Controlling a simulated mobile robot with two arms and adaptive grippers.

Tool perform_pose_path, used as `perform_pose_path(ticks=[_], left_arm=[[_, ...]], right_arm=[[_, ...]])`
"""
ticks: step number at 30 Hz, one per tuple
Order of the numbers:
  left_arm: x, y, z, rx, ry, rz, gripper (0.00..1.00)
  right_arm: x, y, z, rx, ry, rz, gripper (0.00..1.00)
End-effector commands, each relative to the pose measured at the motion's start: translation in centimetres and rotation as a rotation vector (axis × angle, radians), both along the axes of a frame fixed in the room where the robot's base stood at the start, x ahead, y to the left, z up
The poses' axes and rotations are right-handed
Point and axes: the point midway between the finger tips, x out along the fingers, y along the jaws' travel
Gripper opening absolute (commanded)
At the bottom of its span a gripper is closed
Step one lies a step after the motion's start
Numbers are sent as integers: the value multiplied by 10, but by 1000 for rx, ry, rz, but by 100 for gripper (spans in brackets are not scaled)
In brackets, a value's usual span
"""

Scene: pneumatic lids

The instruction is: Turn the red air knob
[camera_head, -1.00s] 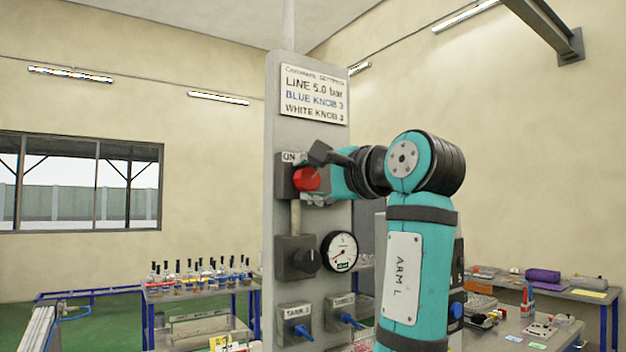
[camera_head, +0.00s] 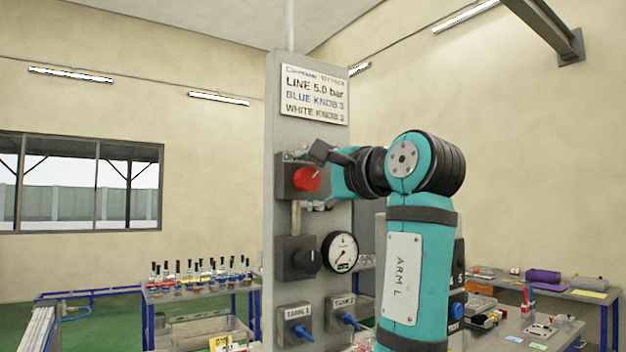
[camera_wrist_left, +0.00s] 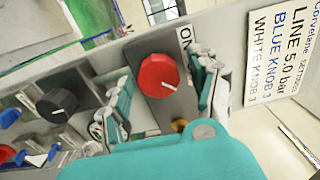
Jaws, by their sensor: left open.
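The red air knob (camera_head: 307,179) sits on a grey box near the top of the upright grey panel (camera_head: 283,140). A white mark shows on its face. In the left wrist view the knob (camera_wrist_left: 158,75) is near the middle, its white mark pointing down and right. My left gripper (camera_head: 319,178) is at the knob, coming from the right. In the wrist view its fingers (camera_wrist_left: 163,101) stand open on either side of the knob, with visible gaps. The ON label beside the knob is partly hidden by a finger. My right gripper is not in view.
Below the knob are a black knob (camera_head: 306,261), a round gauge (camera_head: 340,252) and two blue-handled valves (camera_head: 301,331). A sign (camera_head: 314,94) is above. A table with bottles (camera_head: 200,287) stands behind at left, another table (camera_head: 585,293) at right.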

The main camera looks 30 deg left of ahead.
Motion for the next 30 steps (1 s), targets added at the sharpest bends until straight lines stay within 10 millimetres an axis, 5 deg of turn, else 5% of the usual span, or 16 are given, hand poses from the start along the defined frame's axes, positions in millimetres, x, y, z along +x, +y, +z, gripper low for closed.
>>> perform_pose_path(ticks=[5,18,30], left_arm=[[-5,-15,0,1,0,-3,62],[-39,-95,0,1,1,-2,62],[-46,-111,0,0,0,0,62]], right_arm=[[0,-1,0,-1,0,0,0],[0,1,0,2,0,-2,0],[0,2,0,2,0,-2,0]])
